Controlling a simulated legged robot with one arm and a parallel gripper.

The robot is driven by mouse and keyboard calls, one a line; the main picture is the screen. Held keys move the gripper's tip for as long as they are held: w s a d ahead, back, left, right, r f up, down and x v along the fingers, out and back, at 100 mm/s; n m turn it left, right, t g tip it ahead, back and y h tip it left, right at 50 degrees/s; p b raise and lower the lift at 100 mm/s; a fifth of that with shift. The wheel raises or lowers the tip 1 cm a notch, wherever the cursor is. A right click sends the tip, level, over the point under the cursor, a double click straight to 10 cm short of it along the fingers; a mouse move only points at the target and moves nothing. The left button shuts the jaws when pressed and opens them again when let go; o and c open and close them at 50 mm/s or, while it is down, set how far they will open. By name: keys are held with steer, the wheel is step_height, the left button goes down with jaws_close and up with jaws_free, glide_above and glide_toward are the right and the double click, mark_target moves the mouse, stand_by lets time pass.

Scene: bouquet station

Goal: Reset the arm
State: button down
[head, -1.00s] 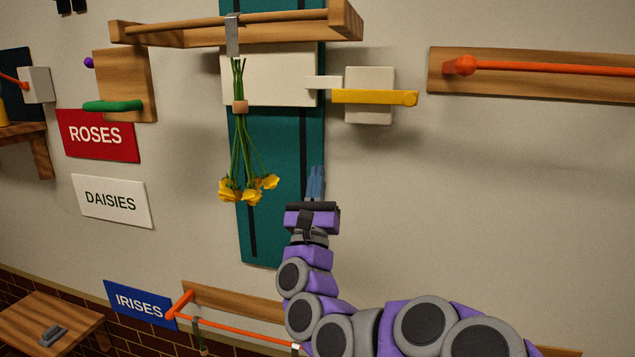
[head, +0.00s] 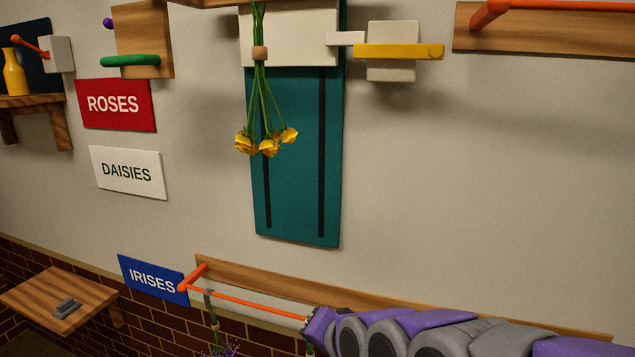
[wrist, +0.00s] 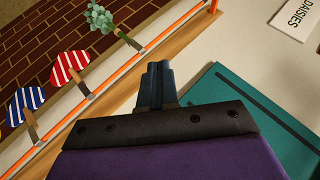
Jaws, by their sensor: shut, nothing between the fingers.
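My gripper (wrist: 157,84) shows in the wrist view with its two dark fingers together and nothing between them. It points toward the wall near the orange rail (wrist: 100,88) and the teal panel (wrist: 262,125). In the head view my purple and grey arm lies low across the bottom right, below the teal panel (head: 295,165). The gripper's fingers cannot be made out there. The orange rail (head: 250,303) runs to the left end of my arm.
A yellow flower bunch (head: 266,143) hangs upside down before the teal panel. Signs for ROSES (head: 115,104), DAISIES (head: 127,172) and IRISES (head: 152,279) are on the wall. A wooden shelf (head: 35,292) juts out lower left. Striped pieces (wrist: 74,67) and a leafy sprig (wrist: 101,18) hang along the rail.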

steer(key=s+d+f+n+g+h+b, duration=0.1)
steer(key=s+d+f+g, duration=0.2)
steer(key=s, duration=0.6)
steer(key=s+d+f+n+g+h+b, duration=0.1)
steer(key=s+d+f+n+g+h, duration=0.1)
steer(key=s+d+f, duration=0.3)
steer(key=s+d+f+n+g+h+b, duration=0.2)
steer(key=s+d+f+g, duration=0.3)
steer(key=s, duration=0.9)
steer(key=shift+d, duration=0.8)
steer(key=shift+f, duration=0.1)
